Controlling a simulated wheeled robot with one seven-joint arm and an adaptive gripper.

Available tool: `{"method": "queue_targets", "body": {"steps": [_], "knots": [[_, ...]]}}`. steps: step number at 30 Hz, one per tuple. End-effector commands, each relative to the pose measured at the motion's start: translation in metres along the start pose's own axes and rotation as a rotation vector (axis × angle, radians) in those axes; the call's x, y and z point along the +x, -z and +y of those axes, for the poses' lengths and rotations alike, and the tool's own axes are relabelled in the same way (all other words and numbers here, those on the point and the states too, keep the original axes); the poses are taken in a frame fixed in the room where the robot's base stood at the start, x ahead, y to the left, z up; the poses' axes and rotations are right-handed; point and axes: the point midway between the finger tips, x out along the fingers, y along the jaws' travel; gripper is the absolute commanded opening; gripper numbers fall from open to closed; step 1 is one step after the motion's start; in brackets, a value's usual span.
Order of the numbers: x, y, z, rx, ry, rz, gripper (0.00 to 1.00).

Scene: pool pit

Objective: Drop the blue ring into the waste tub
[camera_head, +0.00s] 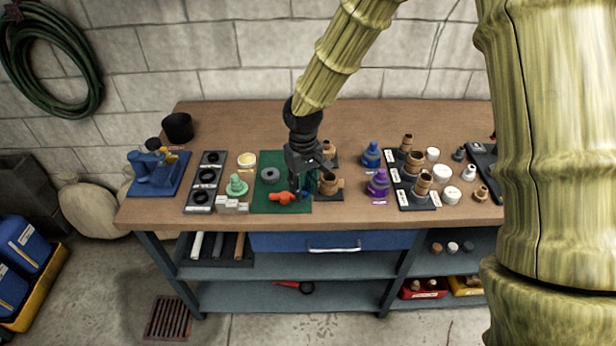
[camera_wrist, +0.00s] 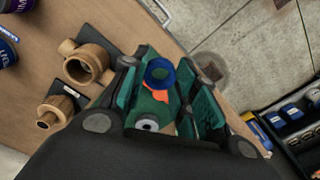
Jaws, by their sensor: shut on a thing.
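The blue ring (camera_wrist: 160,66) shows in the wrist view between the fingers of my gripper (camera_wrist: 166,88). My gripper is shut on it. In the head view my gripper (camera_head: 305,188) is low over the right part of the green mat (camera_head: 262,203), and the ring is mostly hidden by the fingers there. A black round tub (camera_head: 178,127), which looks like the waste tub, stands at the back left of the bench with a small red label in front. It is well to the left of my gripper and out of the wrist view.
An orange-red valve (camera_head: 281,198) and a grey ring (camera_head: 270,175) lie on the mat, left of my gripper. Brass fittings (camera_head: 328,184) stand close on its right. A green fitting (camera_head: 237,186) and a blue pump-like block (camera_head: 158,174) lie further left. The bench's back strip is mostly clear.

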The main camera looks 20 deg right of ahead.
Motion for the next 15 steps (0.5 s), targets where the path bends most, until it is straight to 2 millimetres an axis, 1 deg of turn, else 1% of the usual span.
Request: {"method": "queue_targets", "body": {"steps": [7,12,15], "knots": [[0.03,-0.007,-0.028,0.044,-0.003,-0.003,0.2],[0.061,-0.015,-0.057,0.098,-0.003,-0.004,0.2],[0.077,-0.019,-0.071,0.128,-0.003,-0.002,0.2]]}}
